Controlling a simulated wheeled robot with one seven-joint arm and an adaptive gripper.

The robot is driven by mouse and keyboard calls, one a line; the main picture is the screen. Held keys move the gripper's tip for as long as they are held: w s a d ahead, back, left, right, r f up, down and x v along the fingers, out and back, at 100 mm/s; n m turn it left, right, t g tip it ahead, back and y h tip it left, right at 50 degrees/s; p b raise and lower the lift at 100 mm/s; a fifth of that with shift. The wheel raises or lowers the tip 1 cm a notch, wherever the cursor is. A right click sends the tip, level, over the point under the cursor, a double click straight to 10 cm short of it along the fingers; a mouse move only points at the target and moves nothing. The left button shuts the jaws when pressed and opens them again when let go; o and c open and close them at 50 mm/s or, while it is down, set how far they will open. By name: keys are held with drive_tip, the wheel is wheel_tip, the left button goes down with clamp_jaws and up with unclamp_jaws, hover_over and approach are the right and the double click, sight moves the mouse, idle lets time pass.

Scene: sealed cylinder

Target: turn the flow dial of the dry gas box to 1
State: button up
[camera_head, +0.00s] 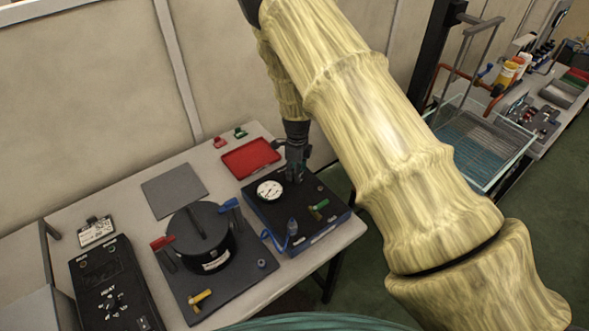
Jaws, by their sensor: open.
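The dry gas box (270,232) is a dark box with blue-grey sides at the right end of the table. A round white gauge (269,190) and a small green handle (319,206) show on its top. My gripper (295,178) points down at the back of the box top, just right of the gauge. Its jaws are open, though the fingers are dark and small here. The flow dial cannot be made out; it may be hidden behind or under my gripper. The dial's setting cannot be read.
A black lidded cylinder (202,240) with red, blue and yellow handles stands left of the box. A blue hose (268,236) lies at the box's left side. A red tray (250,158) lies behind, a grey mat (174,190) further left, a black heat panel (110,290) at front left.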

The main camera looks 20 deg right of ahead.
drive_tip(key=shift+s+r, duration=0.2)
drive_tip(key=shift+s, duration=0.15)
drive_tip(key=shift+c, duration=0.3)
drive_tip(key=shift+s+r, duration=0.25)
drive_tip(key=c, duration=0.3)
drive_tip(key=shift+w+d+f, duration=0.1)
drive_tip(key=shift+w+f, duration=0.05)
drive_tip(key=shift+f, duration=0.1)
drive_tip(key=c, duration=0.4)
drive_tip(key=shift+w+f, duration=0.35)
drive_tip(key=shift+w, duration=0.05)
drive_tip(key=shift+c, duration=1.3)
drive_tip(key=shift+w, duration=0.1)
clamp_jaws()
drive_tip(key=shift+a, duration=0.3)
drive_tip(key=shift+d, duration=0.15)
